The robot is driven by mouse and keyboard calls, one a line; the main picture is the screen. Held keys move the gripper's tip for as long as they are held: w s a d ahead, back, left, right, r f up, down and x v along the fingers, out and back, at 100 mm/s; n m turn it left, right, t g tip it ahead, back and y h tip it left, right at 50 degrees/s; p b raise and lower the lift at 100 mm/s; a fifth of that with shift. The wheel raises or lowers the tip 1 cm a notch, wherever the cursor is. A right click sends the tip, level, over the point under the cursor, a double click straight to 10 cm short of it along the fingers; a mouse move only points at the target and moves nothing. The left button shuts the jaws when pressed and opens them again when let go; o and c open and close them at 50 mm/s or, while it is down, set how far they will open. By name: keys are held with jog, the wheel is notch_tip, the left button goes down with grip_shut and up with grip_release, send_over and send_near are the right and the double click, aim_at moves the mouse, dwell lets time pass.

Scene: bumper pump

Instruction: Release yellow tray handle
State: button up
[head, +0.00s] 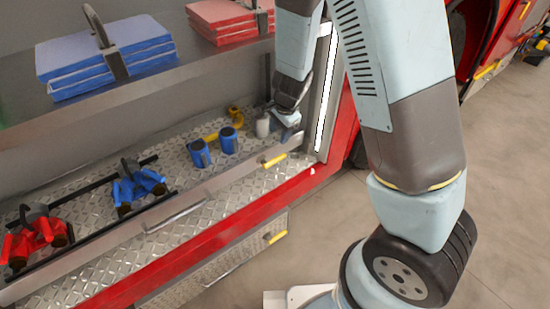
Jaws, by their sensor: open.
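The upper tray (95,172) is a diamond-plate shelf with a grey front rail. A yellow handle (273,160) sits on the right part of that rail. A second yellow handle (277,237) is on the lower drawer front. My gripper (287,118) is at the right end of the tray, above and slightly behind the upper yellow handle in the picture. It is open, and a gap shows between it and that handle. Its fingertips are small and partly hidden, so I cannot tell what lies between them.
Blue couplings (228,141), a whitish cylinder (263,126) and a yellow fitting (235,116) stand near my gripper. Blue (139,186) and red (37,237) valve pieces are farther left. Folded blue (105,55) and red packs (230,20) lie above.

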aim_at(274, 159)
jog(key=shift+d+x, duration=0.1)
jog(key=shift+x, duration=3.65)
jog(key=shift+d+x, duration=0.15)
jog(key=shift+x, duration=3.65)
grip_shut()
